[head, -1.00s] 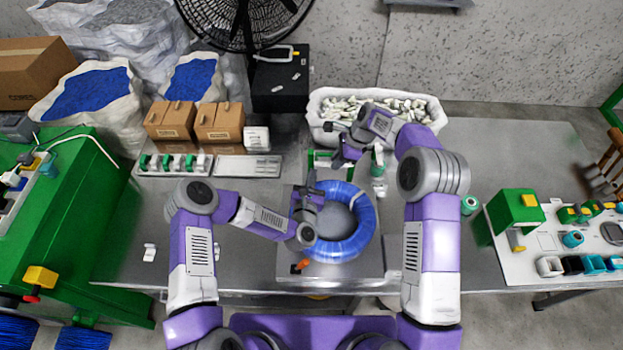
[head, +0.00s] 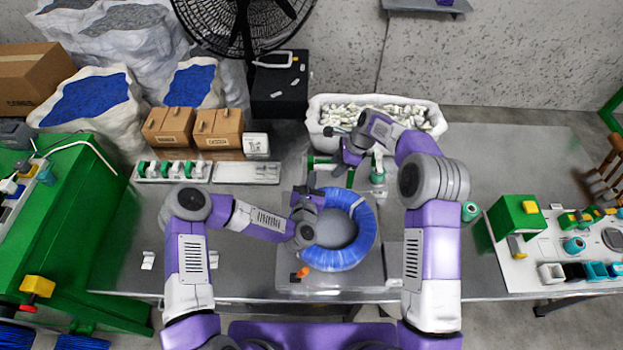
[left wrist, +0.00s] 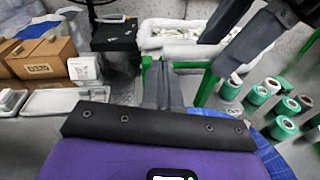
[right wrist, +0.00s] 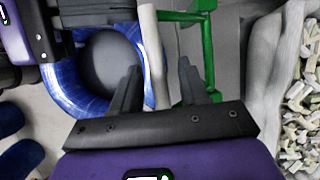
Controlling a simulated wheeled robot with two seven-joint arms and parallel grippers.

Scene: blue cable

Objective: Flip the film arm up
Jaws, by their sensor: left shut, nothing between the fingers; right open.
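The green film arm, a bar frame (right wrist: 197,58), stands behind the blue cable coil. Part of it shows in the head view (head: 318,166), and its bars show in the left wrist view (left wrist: 204,86). The blue cable coil (head: 362,240) lies on the machine plate. My left gripper (head: 313,184) is shut and empty over the coil's rear left rim, on the near side of the green frame. My right gripper (right wrist: 160,82) is open. In its wrist view, the green frame and a pale roller (right wrist: 153,55) appear between and beyond its fingers. I cannot tell whether they touch.
A white bin of small pale parts (head: 405,112) stands behind my right gripper. Green spools (left wrist: 283,128) stand to the right in the left wrist view. My two grippers are close together.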

